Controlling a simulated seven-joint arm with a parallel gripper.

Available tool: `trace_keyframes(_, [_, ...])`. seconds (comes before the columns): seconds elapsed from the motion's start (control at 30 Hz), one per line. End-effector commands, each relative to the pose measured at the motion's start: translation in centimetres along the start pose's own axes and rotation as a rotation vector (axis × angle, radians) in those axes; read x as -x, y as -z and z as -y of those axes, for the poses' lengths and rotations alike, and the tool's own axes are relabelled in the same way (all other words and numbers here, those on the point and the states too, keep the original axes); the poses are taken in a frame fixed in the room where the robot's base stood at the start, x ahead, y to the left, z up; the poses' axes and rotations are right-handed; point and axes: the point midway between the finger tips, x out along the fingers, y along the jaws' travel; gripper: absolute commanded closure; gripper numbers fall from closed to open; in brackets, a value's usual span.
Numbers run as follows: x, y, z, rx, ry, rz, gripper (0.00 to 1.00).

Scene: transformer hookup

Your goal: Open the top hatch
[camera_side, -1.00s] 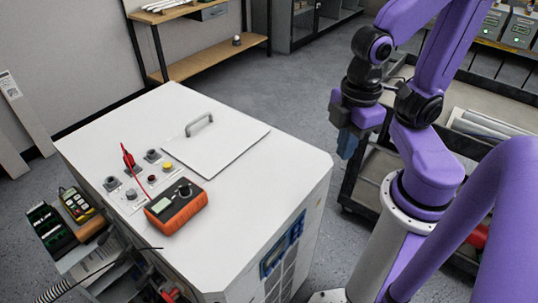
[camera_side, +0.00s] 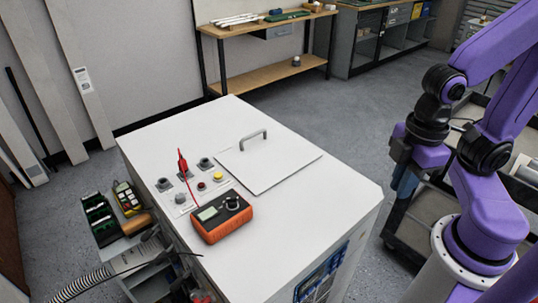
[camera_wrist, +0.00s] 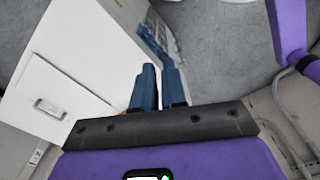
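The top hatch (camera_side: 275,170) is a flat white square panel lying closed on top of the white cabinet (camera_side: 312,215). A grey bar handle (camera_side: 252,138) stands up near its back left edge. The handle also shows at the left of the wrist view (camera_wrist: 48,107). My gripper (camera_side: 402,190) hangs to the right of the cabinet in the side view, clear of the hatch and handle. In the wrist view its two blue fingers (camera_wrist: 160,88) point away with a narrow gap between them and nothing held.
An orange multimeter (camera_side: 222,217) with a red probe (camera_side: 184,164) sits on the cabinet top, left of the hatch and beside several knobs and buttons. A shelf bench (camera_side: 262,80) stands behind. The space above the hatch is clear.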

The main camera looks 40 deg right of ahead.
Motion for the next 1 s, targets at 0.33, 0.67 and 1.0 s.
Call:
trace_keyframes(0.33, [1.6,6.5,-4.1,0.064,-0.012,-0.024,0.61])
trace_keyframes(0.67, [3.1,15.3,-13.5,0.184,-0.05,-0.05,0.61])
trace_keyframes(1.0, [3.2,20.2,-25.7,0.306,-0.106,-0.055,0.61])
